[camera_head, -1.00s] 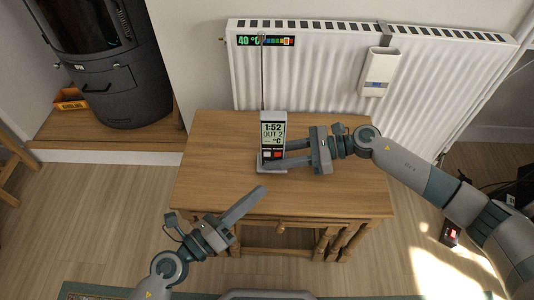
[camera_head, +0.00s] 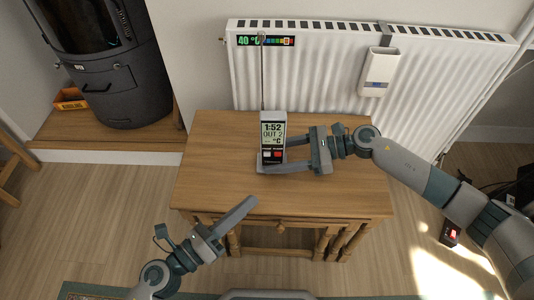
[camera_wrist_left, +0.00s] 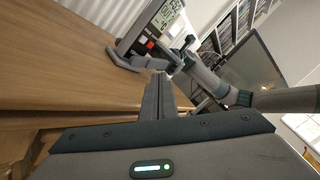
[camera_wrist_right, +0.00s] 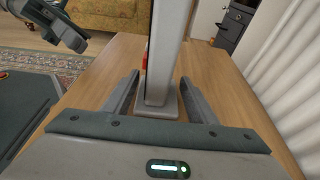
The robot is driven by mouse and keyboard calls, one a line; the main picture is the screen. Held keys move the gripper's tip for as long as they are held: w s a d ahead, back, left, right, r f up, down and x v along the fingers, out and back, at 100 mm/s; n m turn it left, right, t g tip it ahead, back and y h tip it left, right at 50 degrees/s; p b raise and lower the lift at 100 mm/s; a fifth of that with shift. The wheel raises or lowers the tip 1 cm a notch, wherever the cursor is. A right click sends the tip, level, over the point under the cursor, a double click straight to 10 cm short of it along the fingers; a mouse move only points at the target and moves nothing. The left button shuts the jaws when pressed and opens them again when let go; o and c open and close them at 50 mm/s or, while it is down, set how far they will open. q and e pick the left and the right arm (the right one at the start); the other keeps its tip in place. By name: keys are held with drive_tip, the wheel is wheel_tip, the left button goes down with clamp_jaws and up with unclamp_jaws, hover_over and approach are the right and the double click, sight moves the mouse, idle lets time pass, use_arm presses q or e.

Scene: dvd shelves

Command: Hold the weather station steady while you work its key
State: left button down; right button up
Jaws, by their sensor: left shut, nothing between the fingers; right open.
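The weather station (camera_head: 272,135) stands upright on the table, its screen showing 1:52 and OUT 2. Below the screen are a red key (camera_head: 277,154) and a second key beside it. In the left wrist view the station (camera_wrist_left: 152,28) is at the top, beyond the left fingertips. My right gripper (camera_head: 277,157) is open. In the right wrist view the station's column (camera_wrist_right: 168,50) stands between its two fingers, with gaps visible on both sides. My left gripper (camera_head: 251,203) is shut and empty, in front of the station and apart from it.
The wooden table (camera_head: 220,170) is otherwise clear around the station. A thin rod rises behind it. A white radiator (camera_head: 320,80) with a hanging box (camera_head: 379,72) stands behind the table. A dark stove (camera_head: 110,65) is at the left.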

drive_tip(key=shift+d, duration=0.1)
drive_tip(key=v, duration=1.2)
idle(0.5)
